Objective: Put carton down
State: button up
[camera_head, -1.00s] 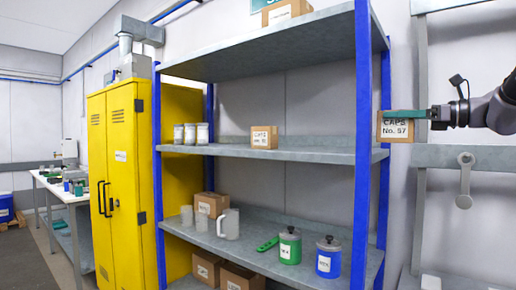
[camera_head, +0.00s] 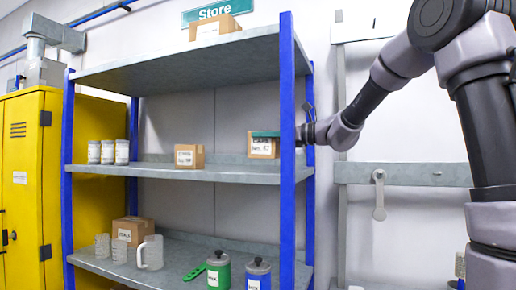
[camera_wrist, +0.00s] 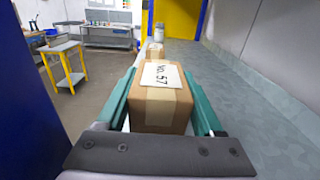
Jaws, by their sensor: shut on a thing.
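The carton (camera_head: 262,148) is a small brown box with a white label. In the wrist view the carton (camera_wrist: 160,108) sits between the two teal fingers, and its label reads No. 57. My gripper (camera_head: 266,134) is shut on it, and it also shows in the wrist view (camera_wrist: 161,90). The carton is at the right end of the middle shelf (camera_head: 225,173), inside the blue front post. I cannot tell whether its underside touches the shelf. My wrist is partly hidden behind the post.
Another carton (camera_head: 189,156) stands to the left on the same shelf, with white-lidded jars (camera_head: 108,152) farther left. The blue post (camera_head: 288,150) is close to my wrist. Bare shelf lies between the two cartons. A jug (camera_head: 151,253) and canisters (camera_head: 218,270) stand on the shelf below.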

aim_at(259, 146)
jog(key=shift+w+a, duration=0.2)
jog(key=shift+a, duration=0.5)
jog(key=shift+w+a+f, duration=0.1)
jog(key=shift+a+f, duration=0.05)
jog(key=shift+f, duration=0.75)
jog(key=shift+w+a+f, duration=0.1)
jog(key=shift+a+f, duration=0.05)
jog(key=shift+f, duration=0.7)
jog(key=shift+f, duration=0.15)
jog(key=o, duration=1.3)
jog(key=shift+f, duration=0.1)
jog(key=shift+c, duration=0.2)
jog(key=shift+r, duration=0.3)
jog(key=v, duration=1.2)
jog(key=shift+s, duration=0.1)
